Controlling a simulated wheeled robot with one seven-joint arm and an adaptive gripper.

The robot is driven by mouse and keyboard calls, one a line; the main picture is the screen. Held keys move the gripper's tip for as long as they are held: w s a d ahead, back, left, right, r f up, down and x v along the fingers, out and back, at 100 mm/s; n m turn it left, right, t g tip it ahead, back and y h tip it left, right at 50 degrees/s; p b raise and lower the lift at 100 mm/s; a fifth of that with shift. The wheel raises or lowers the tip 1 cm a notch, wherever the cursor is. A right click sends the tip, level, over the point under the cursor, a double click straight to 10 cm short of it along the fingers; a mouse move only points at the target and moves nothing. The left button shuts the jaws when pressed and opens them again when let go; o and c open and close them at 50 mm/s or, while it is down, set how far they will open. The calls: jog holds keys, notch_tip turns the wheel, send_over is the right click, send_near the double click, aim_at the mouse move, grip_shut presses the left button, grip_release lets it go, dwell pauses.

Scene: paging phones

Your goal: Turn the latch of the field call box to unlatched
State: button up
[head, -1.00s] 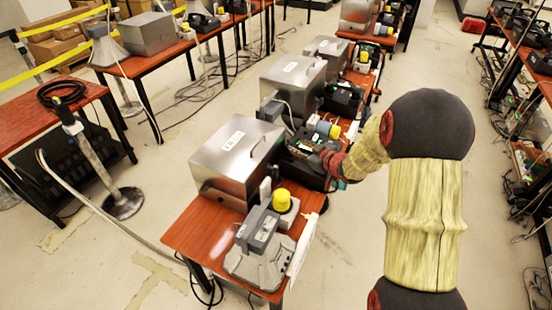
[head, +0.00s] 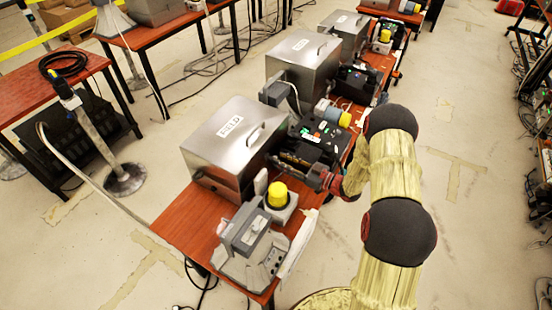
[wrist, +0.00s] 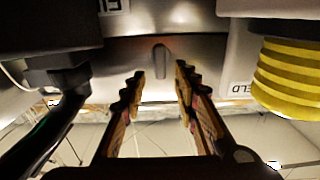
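The field call box is a brushed-metal box (head: 205,150) with a sloped lid and a label, on the near end of the red table. In the wrist view, which looks upside down, its metal face (wrist: 205,50) fills the upper middle. The latch (wrist: 161,62) is a small grey tab, upright in that picture. My gripper (wrist: 160,72) is open, its two fingers on either side of the latch in the picture; I cannot tell whether they touch it. In the head view my gripper (head: 278,159) points left at the box, and the latch cannot be made out.
A yellow-capped beacon (head: 277,195) stands close to my gripper, and also shows at right in the wrist view (wrist: 290,80). A black device (head: 312,140) sits just behind my gripper. A grey phone (head: 248,230) is at the table's near end. Open floor lies right of the table.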

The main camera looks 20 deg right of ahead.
aim_at(276, 157)
jog(key=shift+x, duration=1.75)
jog(key=shift+c, duration=0.4)
grip_shut()
